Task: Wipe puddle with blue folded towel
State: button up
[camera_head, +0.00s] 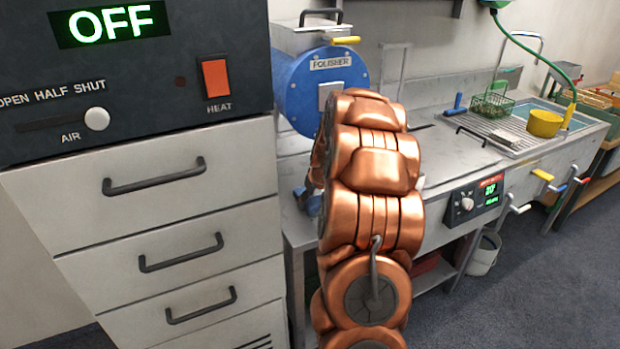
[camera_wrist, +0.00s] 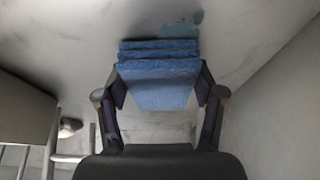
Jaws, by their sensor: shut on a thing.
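The blue folded towel (camera_wrist: 158,85) is between the two fingers of my gripper (camera_wrist: 160,92) in the wrist view. My gripper is shut on it, with a finger against each side. A small bluish puddle (camera_wrist: 183,27) shows on the grey counter just beyond the towel's far edge, slightly to the right. I cannot tell whether the towel touches the counter. In the head view my copper-coloured arm hides most of the gripper, and the puddle is not visible there. A bit of blue shows left of the arm, but I cannot make it out clearly.
A blue polisher (camera_head: 305,92) stands on the counter behind my arm. A grey drawer cabinet (camera_head: 75,210) with a heater unit (camera_head: 130,85) on top stands close on the left. A sink area with a green basket (camera_head: 492,104) and yellow pot (camera_head: 545,122) lies to the right.

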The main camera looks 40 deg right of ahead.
jog(key=r, duration=0.3)
jog(key=shift+w+r, duration=0.15)
jog(key=shift+w, duration=0.05)
jog(key=shift+r, duration=2.25)
jog(key=shift+s, duration=0.1)
